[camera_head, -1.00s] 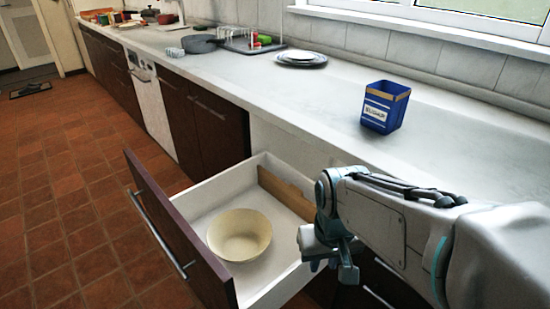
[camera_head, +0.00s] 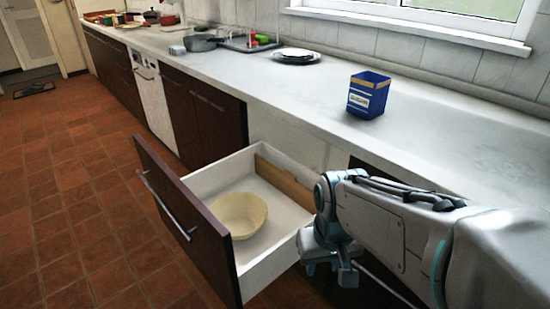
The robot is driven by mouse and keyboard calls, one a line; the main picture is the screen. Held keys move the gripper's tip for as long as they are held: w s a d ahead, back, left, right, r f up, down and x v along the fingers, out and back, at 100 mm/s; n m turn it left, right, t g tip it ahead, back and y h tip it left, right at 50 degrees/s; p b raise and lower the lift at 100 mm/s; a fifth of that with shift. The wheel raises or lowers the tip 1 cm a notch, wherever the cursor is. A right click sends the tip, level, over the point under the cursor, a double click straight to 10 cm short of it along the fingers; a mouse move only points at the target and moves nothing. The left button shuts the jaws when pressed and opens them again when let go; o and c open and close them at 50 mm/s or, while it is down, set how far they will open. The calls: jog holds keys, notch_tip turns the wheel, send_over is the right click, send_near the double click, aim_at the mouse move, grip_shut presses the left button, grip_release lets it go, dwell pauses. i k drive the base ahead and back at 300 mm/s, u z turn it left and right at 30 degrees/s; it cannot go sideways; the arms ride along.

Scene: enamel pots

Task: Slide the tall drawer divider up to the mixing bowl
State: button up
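The mixing bowl (camera_head: 238,213) is cream-coloured and stands upright on the floor of the open drawer (camera_head: 212,182), towards its front. The tall drawer divider (camera_head: 283,181) is a brown wooden board standing upright across the back of the drawer. A clear stretch of white drawer floor lies between the board and the bowl. My arm reaches in from the right, and its wrist is beside the drawer's right wall. My gripper's fingers cannot be made out, so I cannot tell whether it is open or touches the board.
The drawer's dark front (camera_head: 190,222) stands out over the tiled floor. The white counter (camera_head: 300,100) runs above and behind the drawer. A blue canister (camera_head: 367,95) and stacked plates (camera_head: 293,56) stand on it. The floor left of the drawer is free.

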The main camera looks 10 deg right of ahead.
aim_at(285, 181)
jog(key=z, duration=0.05)
jog(key=k, duration=0.2)
jog(key=u, duration=2)
jog(key=k, duration=0.6)
jog(key=z, duration=0.95)
jog(key=i, duration=1)
